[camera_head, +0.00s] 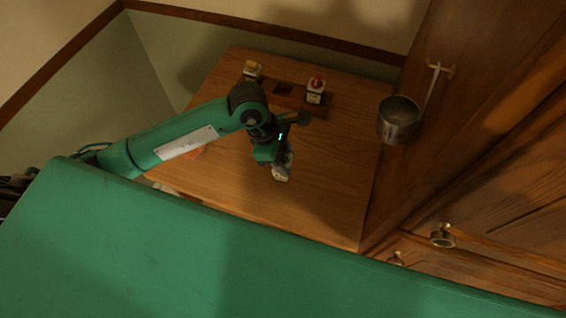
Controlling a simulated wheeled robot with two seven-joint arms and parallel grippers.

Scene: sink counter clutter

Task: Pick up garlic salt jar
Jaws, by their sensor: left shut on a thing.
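My left gripper (281,155) points down over the middle of the wooden counter and is shut on a small pale jar (281,174). The gripper hides much of this jar, and its label is too small to read, so I cannot confirm by sight that it is the garlic salt jar. I cannot tell whether its base touches the counter. My right gripper is not in view.
A metal pot (398,120) hangs at the right by the cabinet. The counter's front right (325,205) is clear.

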